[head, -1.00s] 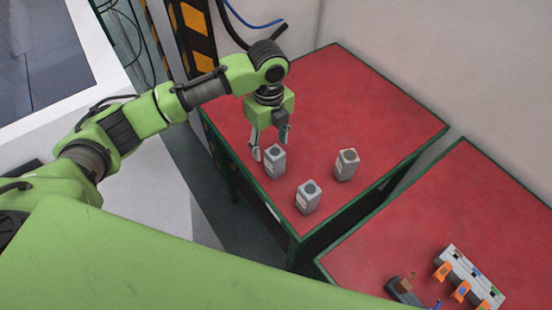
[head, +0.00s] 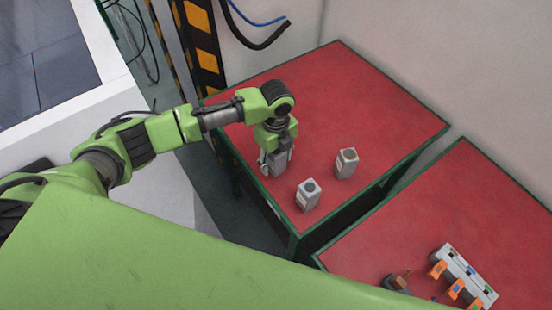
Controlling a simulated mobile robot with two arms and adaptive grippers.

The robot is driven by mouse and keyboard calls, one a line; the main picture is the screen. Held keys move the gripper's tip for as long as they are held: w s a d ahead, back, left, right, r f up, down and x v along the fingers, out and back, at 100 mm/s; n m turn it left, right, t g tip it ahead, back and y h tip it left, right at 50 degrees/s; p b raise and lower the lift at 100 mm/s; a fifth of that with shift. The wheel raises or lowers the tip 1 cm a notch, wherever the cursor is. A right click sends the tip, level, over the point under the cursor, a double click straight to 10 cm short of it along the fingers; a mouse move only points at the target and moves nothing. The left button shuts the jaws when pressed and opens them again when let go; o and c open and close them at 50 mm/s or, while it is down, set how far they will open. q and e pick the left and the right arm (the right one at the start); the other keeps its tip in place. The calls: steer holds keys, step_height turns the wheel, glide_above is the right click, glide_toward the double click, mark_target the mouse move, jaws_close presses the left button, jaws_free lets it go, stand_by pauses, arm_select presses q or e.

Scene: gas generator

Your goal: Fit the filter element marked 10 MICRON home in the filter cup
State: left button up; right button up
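Several look-alike grey block-shaped elements with a dark round top hole stand upright on the red table (head: 330,85). One is at the front (head: 308,196) and one at the right (head: 346,163). A third, at the left (head: 268,168), is largely covered by my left gripper (head: 276,160). That gripper points down with its fingers low around or beside this element; whether they press on it cannot be told. The markings are too small to read, so I cannot tell which is 10 MICRON. I cannot make out the filter cup. My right gripper is out of view.
A second red table (head: 450,205) stands at the right, past a narrow gap. It holds a grey fixture with orange parts (head: 465,272) and a small dark item (head: 395,285). The back of the first table is clear. A wall rises behind.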

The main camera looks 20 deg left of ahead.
arm_select(q)
steer(key=c, duration=0.9)
steer(key=shift+c, duration=0.2)
steer(key=shift+r, duration=0.1)
steer(key=shift+w+r, duration=0.1)
steer(key=shift+r, duration=0.45)
steer(key=s+d+r+b, duration=0.1)
steer(key=s+r+b, duration=0.2)
steer(key=s+r, duration=0.8)
steer(key=s, duration=0.3)
steer(key=shift+d+r, duration=0.35)
steer(key=shift+r, duration=0.05)
